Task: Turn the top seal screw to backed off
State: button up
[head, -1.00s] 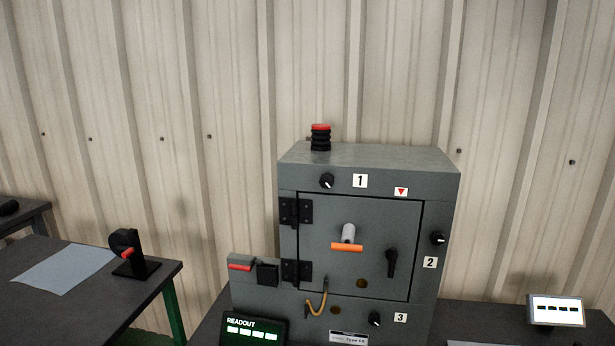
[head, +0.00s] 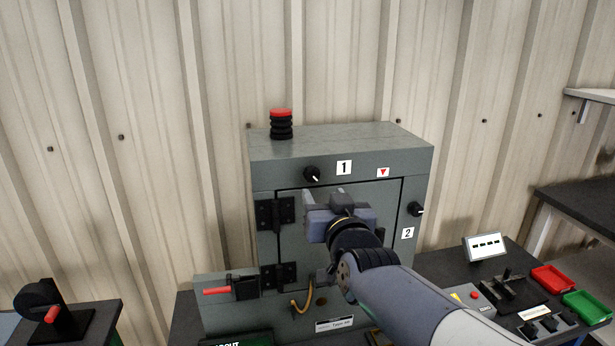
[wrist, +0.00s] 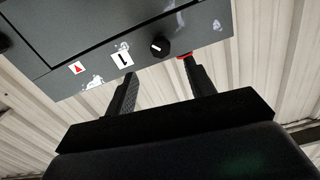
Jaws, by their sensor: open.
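The top seal screw, a black knob (head: 312,174) with a white mark, is on the upper front of the grey enclosure (head: 340,140), left of the label 1. Its mark points to the lower right in the head view. My gripper (head: 322,198) is in front of the enclosure door, just below the knob in that view. In the wrist view, which is turned over, the knob (wrist: 159,46) shows beyond and roughly between the fingertips of my gripper (wrist: 160,68). The fingers are apart with nothing between them. My arm hides much of the door, including its handle.
A black stack with a red cap (head: 281,124) stands on top of the enclosure. A second knob (head: 416,209) is beside the label 2. A red lever (head: 217,291) sticks out at lower left. Red (head: 553,279) and green (head: 587,306) trays lie at right.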

aim_at(313, 178)
jog(key=p+x, duration=0.1)
jog(key=x, duration=0.8)
jog(key=shift+w+f+p, duration=0.1)
jog(key=shift+w+p, duration=0.1)
jog(key=shift+p, duration=0.2)
jog(key=shift+c, duration=0.2)
jog(key=c, duration=0.9)
jog(key=shift+c, duration=0.2)
